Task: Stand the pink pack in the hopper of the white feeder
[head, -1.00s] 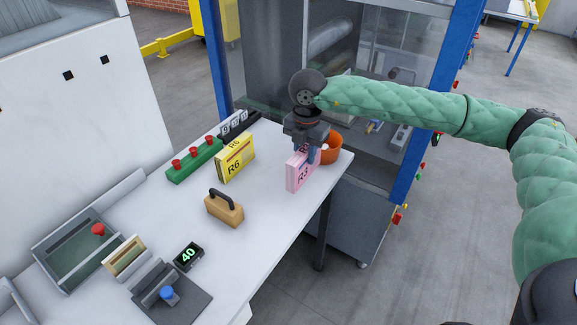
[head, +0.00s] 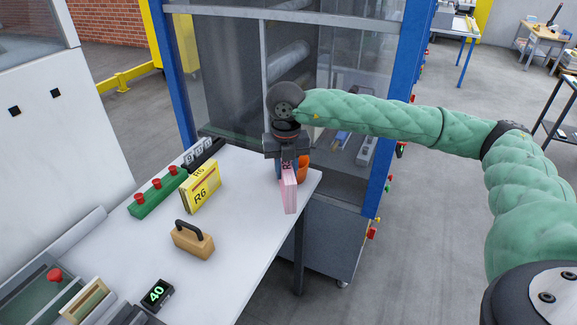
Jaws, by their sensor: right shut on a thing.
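The pink pack (head: 288,191) is upright near the right end of the white table, with a narrow side towards me. My right gripper (head: 288,160) is shut on its upper part from above. I cannot tell whether its base touches the tabletop. An orange bowl (head: 304,166) is close behind it, partly hidden by the pack and gripper. A large white machine body (head: 60,130) stands at the left. I cannot make out a hopper on it, or tell whether it is the feeder. My left gripper is not in view.
On the table (head: 240,222) stand a yellow R6 pack (head: 201,190), a green block with red buttons (head: 158,192), a wooden block with a black handle (head: 192,241) and a display reading 40 (head: 156,294). A blue-framed cabinet (head: 385,120) stands behind. The table's middle is mostly clear.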

